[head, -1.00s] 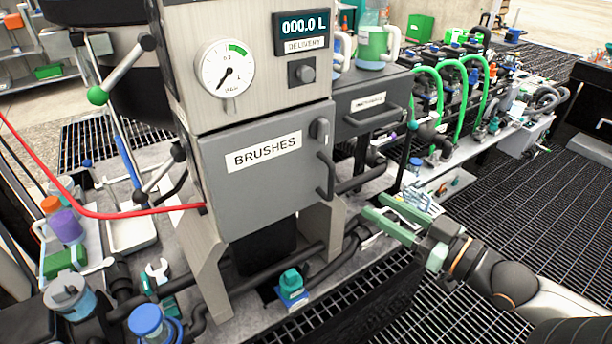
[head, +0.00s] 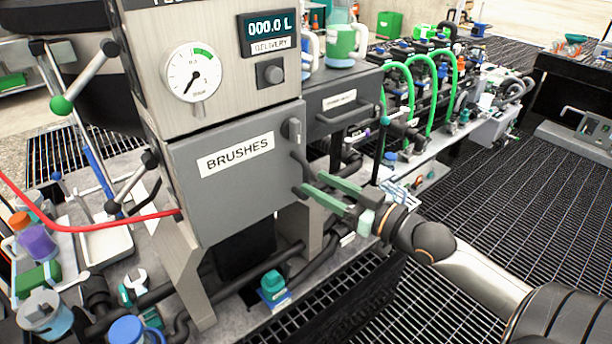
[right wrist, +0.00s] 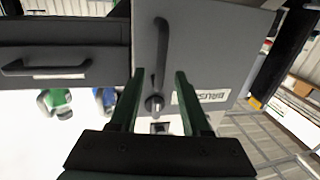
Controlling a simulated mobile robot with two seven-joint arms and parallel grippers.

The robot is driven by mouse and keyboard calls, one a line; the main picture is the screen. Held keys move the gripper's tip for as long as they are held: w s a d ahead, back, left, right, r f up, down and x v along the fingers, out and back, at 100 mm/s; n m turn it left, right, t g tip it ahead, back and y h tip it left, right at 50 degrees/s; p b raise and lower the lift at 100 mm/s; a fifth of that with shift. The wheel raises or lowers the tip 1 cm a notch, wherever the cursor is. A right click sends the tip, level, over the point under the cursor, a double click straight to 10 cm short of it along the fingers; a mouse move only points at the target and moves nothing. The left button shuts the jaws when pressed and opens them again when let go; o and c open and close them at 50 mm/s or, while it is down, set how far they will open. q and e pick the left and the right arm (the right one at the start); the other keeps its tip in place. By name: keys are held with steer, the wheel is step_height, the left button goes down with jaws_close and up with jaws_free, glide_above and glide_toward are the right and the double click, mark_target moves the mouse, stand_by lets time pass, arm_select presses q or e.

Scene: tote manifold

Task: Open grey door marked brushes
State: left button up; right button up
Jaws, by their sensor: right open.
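The grey door (head: 235,195) labelled BRUSHES (head: 236,155) is shut on the front of the cabinet. Its dark bar handle (head: 299,168) runs along the door's right side, below a dark latch knob (head: 292,130). My right gripper (head: 311,187) is open at the handle's lower part, its green fingers pointing left toward the door. In the right wrist view, the handle (right wrist: 162,45) appears between the two fingertips (right wrist: 158,73); I cannot tell whether they touch it. The knob (right wrist: 154,103) and part of the label also show there. My left gripper is not in view.
A dark grey drawer (head: 345,100) with its own bar handle is right of the door. A gauge (head: 191,73) and a display (head: 267,32) sit above. A red hose (head: 90,226) reaches the door's left edge. Dark pipes run below. Grated floor at right is open.

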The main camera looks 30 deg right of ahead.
mark_target(306, 178)
steer(key=shift+x, duration=2.05)
steer(key=shift+c, duration=0.3)
jaws_close()
